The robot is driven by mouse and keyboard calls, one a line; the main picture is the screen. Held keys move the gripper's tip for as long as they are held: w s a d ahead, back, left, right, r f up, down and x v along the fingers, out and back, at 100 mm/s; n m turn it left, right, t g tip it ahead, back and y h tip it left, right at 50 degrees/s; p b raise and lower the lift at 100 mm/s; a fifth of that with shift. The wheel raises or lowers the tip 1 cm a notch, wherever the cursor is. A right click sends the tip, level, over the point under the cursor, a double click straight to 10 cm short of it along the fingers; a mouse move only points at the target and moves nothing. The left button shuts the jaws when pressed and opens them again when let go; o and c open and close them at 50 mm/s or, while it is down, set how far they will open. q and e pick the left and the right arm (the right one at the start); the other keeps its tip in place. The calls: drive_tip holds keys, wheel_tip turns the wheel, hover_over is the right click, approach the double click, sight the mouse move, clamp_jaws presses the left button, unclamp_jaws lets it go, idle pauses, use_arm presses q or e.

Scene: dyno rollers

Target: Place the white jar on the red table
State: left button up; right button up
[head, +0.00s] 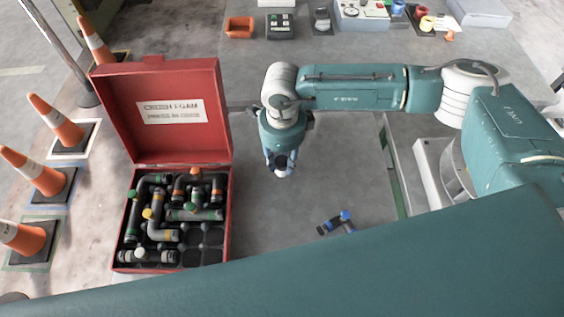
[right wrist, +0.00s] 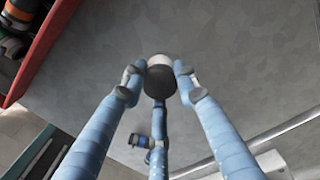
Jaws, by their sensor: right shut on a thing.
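My right gripper (head: 282,164) points down over the grey surface, right of the open red case. In the right wrist view its fingers (right wrist: 160,80) are closed around a small round thing with a dark end and a white side, which looks like the white jar (right wrist: 160,61). In the head view a white bit of the jar (head: 284,173) shows below the fingertips, clear of the case. The fingers hide most of it. No red table can be made out; the surface below is grey. My left gripper is out of view.
The red case (head: 226,110) holds several dark pipe pieces. A blue-capped pipe piece (head: 335,222) lies on the grey surface (head: 290,205). Orange cones (head: 55,120) stand at the left. An orange bin (head: 239,27) and other small items line the back.

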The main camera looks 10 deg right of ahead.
wheel_tip(320, 180, down, 2)
drive_tip(key=shift+f, duration=0.1)
drive_tip(key=shift+f, duration=0.2)
drive_tip(key=o, duration=1.1)
drive_tip(key=shift+r, duration=0.1)
drive_tip(key=shift+o, duration=0.2)
